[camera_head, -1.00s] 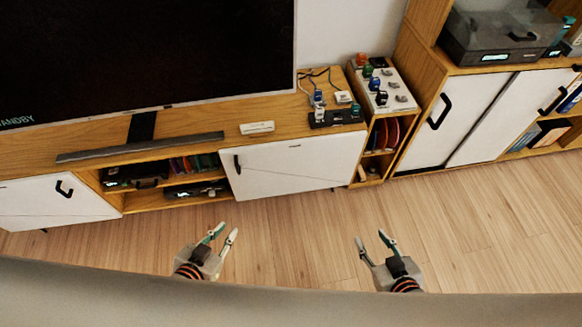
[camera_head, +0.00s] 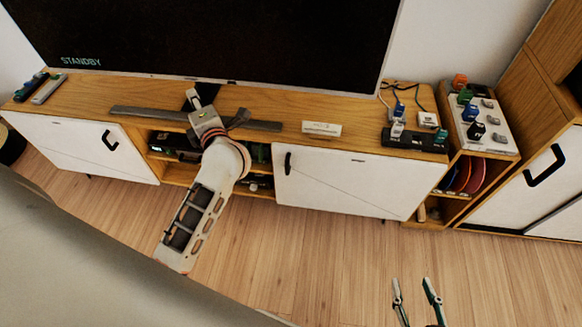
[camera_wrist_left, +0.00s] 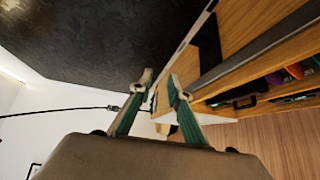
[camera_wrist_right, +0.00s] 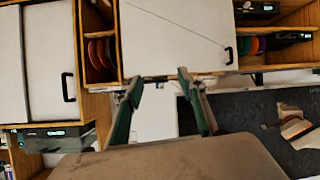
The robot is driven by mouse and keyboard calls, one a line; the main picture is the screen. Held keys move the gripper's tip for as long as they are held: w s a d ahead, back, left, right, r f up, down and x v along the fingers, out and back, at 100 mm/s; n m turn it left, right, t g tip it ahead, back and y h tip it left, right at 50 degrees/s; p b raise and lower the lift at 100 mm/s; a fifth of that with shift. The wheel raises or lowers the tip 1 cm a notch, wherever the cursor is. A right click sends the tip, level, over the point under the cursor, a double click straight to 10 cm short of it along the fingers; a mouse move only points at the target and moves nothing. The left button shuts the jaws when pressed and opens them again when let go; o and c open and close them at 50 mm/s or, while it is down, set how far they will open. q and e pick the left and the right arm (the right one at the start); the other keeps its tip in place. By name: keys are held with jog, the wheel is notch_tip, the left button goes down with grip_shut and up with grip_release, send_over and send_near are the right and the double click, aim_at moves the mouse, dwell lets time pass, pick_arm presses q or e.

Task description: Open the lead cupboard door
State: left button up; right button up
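The low wooden console has a white left door (camera_head: 75,145) and a white right door (camera_head: 350,185), each with a black handle; both look shut. The right door bears a small label I cannot read, so I cannot tell which door is the lead cupboard's. My left gripper (camera_head: 203,92) is raised over the console, near the soundbar and screen, open and empty; in the left wrist view its fingers (camera_wrist_left: 159,80) stand apart. My right gripper (camera_head: 413,285) is low over the floor, in front of the console, open and empty. Its fingers show apart in the right wrist view (camera_wrist_right: 158,80).
A large screen (camera_head: 210,35) stands behind the soundbar (camera_head: 140,114). A white box (camera_head: 321,128), a black power strip (camera_head: 415,139) and cables lie on top. An open shelf sits between the doors. A white-doored cabinet (camera_head: 510,200) stands right. The floor in front is clear.

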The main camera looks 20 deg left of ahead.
pick_arm(q)
jog(key=w+d+f+n+g+h+b, duration=0.25)
jog(key=f+g+h, duration=0.2)
jog(key=f, duration=0.85)
jog(key=g+h+b, duration=0.2)
jog(key=h+b, duration=0.2)
jog(key=h, duration=0.6)
send_over(286, 168)
jog(key=s+a, duration=0.1)
jog(key=s, duration=0.1)
notch_tip(286, 168, down, 7)
jog(key=shift+r, duration=0.1)
jog(key=b+x, duration=0.2)
jog(key=x, duration=0.4)
jog(key=shift+s, duration=0.15)
jog(key=shift+w+f, duration=0.2)
jog(key=shift+f, duration=0.2)
jog(key=shift+w+d+f+b, duration=0.1)
jog(key=shift+w+b, duration=0.2)
jog(key=shift+b, duration=0.1)
pick_arm(e)
jog(key=shift+m+y, duration=0.5)
jog(key=a+f, duration=0.2)
jog(key=a, duration=0.1)
jog(key=shift+a+f, duration=0.25)
